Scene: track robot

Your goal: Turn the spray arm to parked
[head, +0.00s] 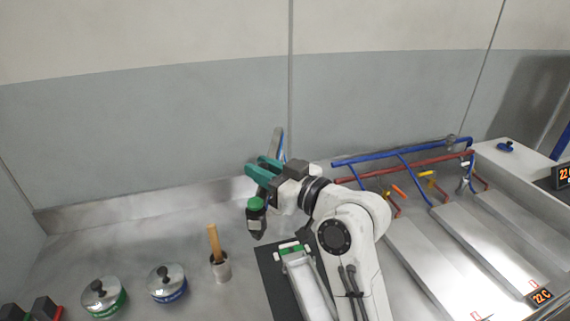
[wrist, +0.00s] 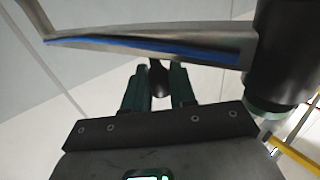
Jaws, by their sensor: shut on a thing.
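The spray arm looks like a grey metal bar with a blue stripe. In the wrist view the spray arm (wrist: 150,42) runs across the top from a bent left end to a dark cylinder (wrist: 281,60) at the right. In the head view its upper part (head: 279,143) stands up behind my gripper. My gripper (head: 258,170) has teal fingers, which also show in the wrist view (wrist: 158,85). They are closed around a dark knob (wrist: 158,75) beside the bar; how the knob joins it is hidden. A dark cylinder with a green cap (head: 256,216) shows just below my gripper.
A wooden-handled tool stands in a metal cup (head: 221,267). Two lidded pots (head: 103,297) (head: 168,283) stand at lower left. A white-and-green tray (head: 305,280) lies on a dark mat near my arm. Red and blue pipes (head: 405,160) run above metal basins at right.

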